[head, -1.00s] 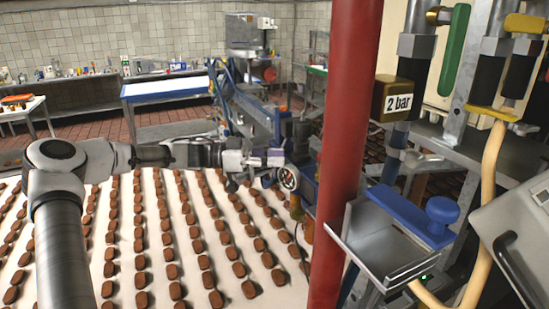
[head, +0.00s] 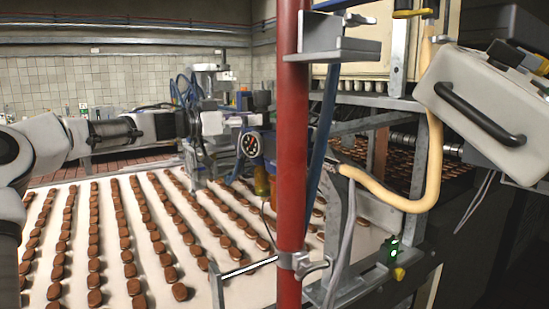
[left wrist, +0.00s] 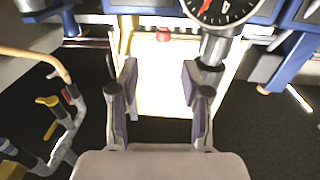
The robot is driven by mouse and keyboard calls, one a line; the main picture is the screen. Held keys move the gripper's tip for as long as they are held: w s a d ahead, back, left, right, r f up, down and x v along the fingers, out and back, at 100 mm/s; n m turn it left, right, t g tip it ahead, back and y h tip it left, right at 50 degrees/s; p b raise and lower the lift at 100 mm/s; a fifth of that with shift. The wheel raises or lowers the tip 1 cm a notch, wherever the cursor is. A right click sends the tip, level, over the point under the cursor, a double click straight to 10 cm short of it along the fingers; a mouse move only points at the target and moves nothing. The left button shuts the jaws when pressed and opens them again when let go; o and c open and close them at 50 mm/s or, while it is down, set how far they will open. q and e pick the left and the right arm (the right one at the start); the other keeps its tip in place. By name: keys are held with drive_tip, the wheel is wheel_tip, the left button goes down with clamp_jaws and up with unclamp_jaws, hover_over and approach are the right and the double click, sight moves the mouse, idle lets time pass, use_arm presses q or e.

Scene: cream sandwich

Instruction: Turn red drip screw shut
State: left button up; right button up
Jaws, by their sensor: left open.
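A small red knob (left wrist: 163,34), which may be the red drip screw, shows at the top centre of the left wrist view, in front of a bright pale surface. My left gripper (left wrist: 160,80) is open and empty, its two purple-padded fingers apart below the knob in the picture and not touching it. In the head view my left arm reaches in from the left, and the gripper (head: 253,121) is by the machine beside the round gauge (head: 252,145). I cannot make out the screw there. My right gripper is not in view.
A red pole (head: 292,180) stands just right of my left gripper in the head view. Rows of brown biscuits lie on a pale belt (head: 205,262) below. A cream hose (head: 385,195) and a grey box with a black handle (head: 480,115) are at the right.

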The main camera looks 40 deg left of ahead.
sight(273, 132)
use_arm(q)
drive_tip(key=x, duration=0.7)
drive_tip(key=shift+w+f+p, duration=0.2)
drive_tip(key=shift+w+p, duration=0.05)
drive_tip(key=shift+p, duration=0.15)
drive_tip(key=shift+w, duration=0.35)
drive_tip(key=shift+s, duration=0.2)
drive_tip(key=shift+c, duration=0.9)
clamp_jaws()
drive_tip(key=m+g+h+p, duration=0.1)
drive_tip(key=p, duration=0.4)
drive_tip(key=m+g+h+p, duration=0.1)
drive_tip(key=h+p, duration=0.1)
drive_tip(key=p, duration=0.4)
drive_tip(key=m+g+h+p, duration=0.2)
drive_tip(key=p, duration=0.4)
drive_tip(key=shift+w+a+r, duration=0.25)
drive_tip(key=shift+a+r, duration=0.1)
drive_tip(key=shift+f+h, duration=0.15)
drive_tip(key=shift+h, duration=0.15)
drive_tip(key=shift+f+m, duration=0.25)
drive_tip(key=shift+m, duration=0.05)
